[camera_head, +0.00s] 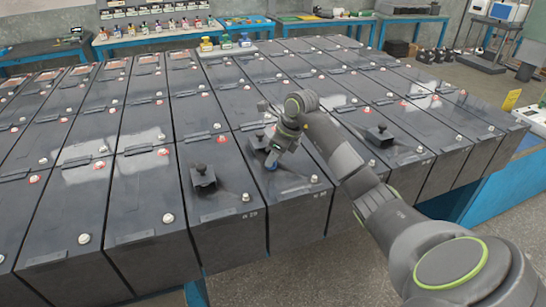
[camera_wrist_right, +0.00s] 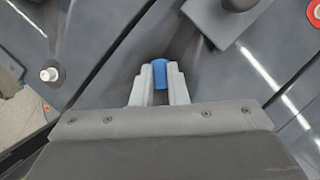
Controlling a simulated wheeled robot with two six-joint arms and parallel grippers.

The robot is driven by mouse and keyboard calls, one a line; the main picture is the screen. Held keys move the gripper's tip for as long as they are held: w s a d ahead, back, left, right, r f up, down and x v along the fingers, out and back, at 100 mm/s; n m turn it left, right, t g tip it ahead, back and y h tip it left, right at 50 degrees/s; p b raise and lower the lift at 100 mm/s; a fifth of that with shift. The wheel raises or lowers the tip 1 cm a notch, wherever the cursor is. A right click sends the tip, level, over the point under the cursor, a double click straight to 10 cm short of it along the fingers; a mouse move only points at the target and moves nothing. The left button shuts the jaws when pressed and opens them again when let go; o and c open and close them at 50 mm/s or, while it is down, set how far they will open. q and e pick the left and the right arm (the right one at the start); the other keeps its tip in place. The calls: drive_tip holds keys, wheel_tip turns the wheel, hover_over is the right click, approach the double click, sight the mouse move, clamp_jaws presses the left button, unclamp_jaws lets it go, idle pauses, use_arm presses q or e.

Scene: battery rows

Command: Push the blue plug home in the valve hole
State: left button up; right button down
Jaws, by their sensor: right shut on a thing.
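My right gripper (camera_head: 274,157) reaches over a dark battery in the front row, pointing down. It is shut on the blue plug (camera_head: 271,167), which shows as a small blue spot at the fingertips. In the right wrist view the blue plug (camera_wrist_right: 160,73) sits between the two pale fingers of my right gripper (camera_wrist_right: 159,82), close to the battery top. The valve hole is not visible; the plug and fingers cover the spot below. I cannot tell whether the plug is in a hole or just above the surface. My left gripper is not in view.
Black knobbed caps stand on the batteries left of the gripper (camera_head: 203,178), behind it (camera_head: 259,140) and to the right (camera_head: 379,134). White terminal posts (camera_head: 168,218) stick up along the rows. A blue bench (camera_head: 160,40) with small bottles is at the back.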

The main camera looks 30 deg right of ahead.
drive_tip(key=shift+f, duration=0.2)
drive_tip(key=c, duration=1.3)
unclamp_jaws()
drive_tip(key=shift+c, duration=0.2)
drive_tip(key=shift+o, duration=0.2)
drive_tip(key=o, duration=0.4)
drive_tip(key=shift+o, duration=0.2)
drive_tip(key=shift+r, duration=0.1)
drive_tip(key=shift+r+p, duration=1.65)
drive_tip(key=shift+r, duration=1.85)
